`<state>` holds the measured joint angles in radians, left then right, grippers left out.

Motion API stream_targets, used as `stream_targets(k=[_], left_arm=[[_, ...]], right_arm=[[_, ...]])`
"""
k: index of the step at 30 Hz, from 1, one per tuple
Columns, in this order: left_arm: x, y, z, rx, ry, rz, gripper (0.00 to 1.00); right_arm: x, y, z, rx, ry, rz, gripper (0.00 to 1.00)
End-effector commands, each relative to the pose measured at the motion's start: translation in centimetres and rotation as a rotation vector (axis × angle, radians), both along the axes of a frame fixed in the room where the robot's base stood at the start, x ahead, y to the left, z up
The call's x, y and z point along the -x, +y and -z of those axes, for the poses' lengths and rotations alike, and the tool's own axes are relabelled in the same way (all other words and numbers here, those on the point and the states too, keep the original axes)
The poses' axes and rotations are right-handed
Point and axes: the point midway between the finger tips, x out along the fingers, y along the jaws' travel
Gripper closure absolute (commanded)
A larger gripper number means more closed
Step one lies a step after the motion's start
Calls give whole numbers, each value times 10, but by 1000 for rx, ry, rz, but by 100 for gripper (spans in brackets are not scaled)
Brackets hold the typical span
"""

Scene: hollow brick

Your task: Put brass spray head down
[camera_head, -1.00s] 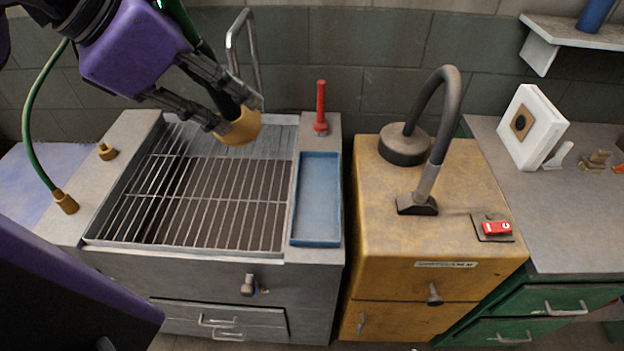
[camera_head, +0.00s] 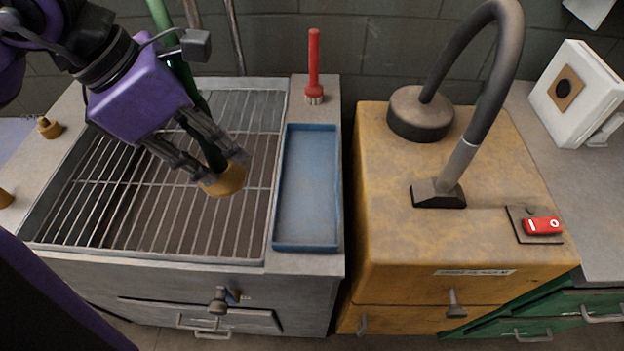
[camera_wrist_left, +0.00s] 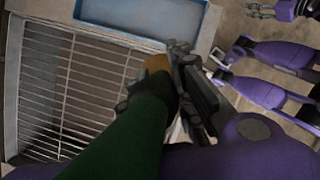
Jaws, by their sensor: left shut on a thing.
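The brass spray head (camera_head: 228,181) is at the end of a dark handle with a green hose, over the right part of the metal grate in the sink. My left gripper (camera_head: 220,168) is shut on it, with its fingers on either side of the dark neck. In the left wrist view the spray head (camera_wrist_left: 157,64) is partly hidden behind the dark handle and the green hose. I cannot tell its exact height above the grate (camera_head: 110,215). My right gripper (camera_wrist_left: 262,10) shows at the top right of the left wrist view, apart from the spray head; its jaw state is unclear.
A blue tray (camera_head: 307,190) lies right of the grate, with a red-handled brush (camera_head: 314,70) standing behind it. A yellow cabinet (camera_head: 400,240) with a grey suction hose (camera_head: 490,100) stands farther right. A brass fitting (camera_head: 49,127) is on the left rim.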

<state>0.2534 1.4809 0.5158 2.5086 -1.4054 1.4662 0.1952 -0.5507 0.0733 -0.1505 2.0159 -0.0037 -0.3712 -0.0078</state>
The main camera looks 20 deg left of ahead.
Motion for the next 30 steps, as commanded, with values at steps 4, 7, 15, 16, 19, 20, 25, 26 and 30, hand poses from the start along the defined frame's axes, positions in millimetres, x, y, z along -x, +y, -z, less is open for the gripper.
stream_targets(k=[4,7,15,16,19,20,25,26,30], left_arm=[[-11,-10,7,-3,-4,4,100],[-20,-20,12,-3,-4,4,100],[-39,-39,23,5,-6,0,100],[-41,-41,24,5,-5,2,100],[-47,-47,27,2,-6,2,100],[-48,-49,28,2,-7,4,100],[-64,-67,37,5,-7,7,100],[-67,-70,46,6,-1,4,100],[-82,-85,71,4,-1,3,100]], right_arm=[[-6,4,1,-6,-13,2,60],[1,3,8,-3,3,0,60],[15,0,22,4,37,-3,60],[15,0,22,4,38,-4,60],[16,0,24,4,39,-4,60],[15,0,25,4,39,-4,60],[10,0,20,4,27,-6,60],[10,0,20,4,26,-6,60],[8,0,19,4,22,-6,60]])
